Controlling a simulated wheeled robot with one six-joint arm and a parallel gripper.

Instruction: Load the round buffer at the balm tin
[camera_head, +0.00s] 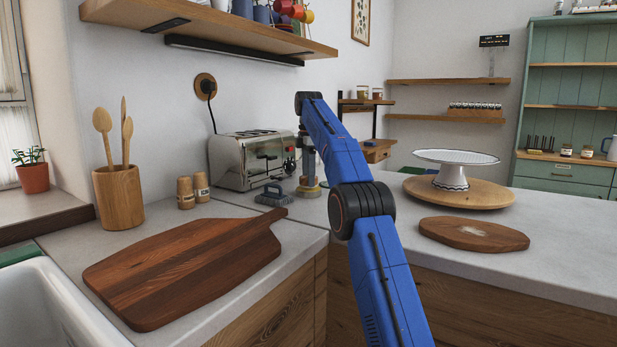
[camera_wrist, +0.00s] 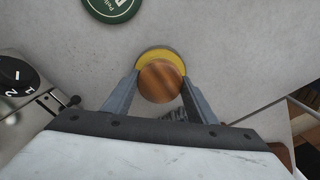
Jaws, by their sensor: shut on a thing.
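The round buffer has a wooden knob (camera_wrist: 160,82) and a yellow rim in the wrist view. In the head view its yellow and grey base (camera_head: 308,191) is low at the counter, just right of the toaster. I cannot tell whether it touches the counter. My gripper (camera_wrist: 160,86) is shut on the knob, one finger on each side; it also shows in the head view (camera_head: 308,165), pointing down. A round green tin (camera_wrist: 112,5) with white lettering, likely the balm tin, lies apart from the buffer, cut by the top edge.
A chrome toaster (camera_head: 250,160) stands close left of my gripper. A cutting board (camera_head: 185,265) fills the front counter. A cake stand (camera_head: 456,160) and wooden board (camera_head: 474,234) are right.

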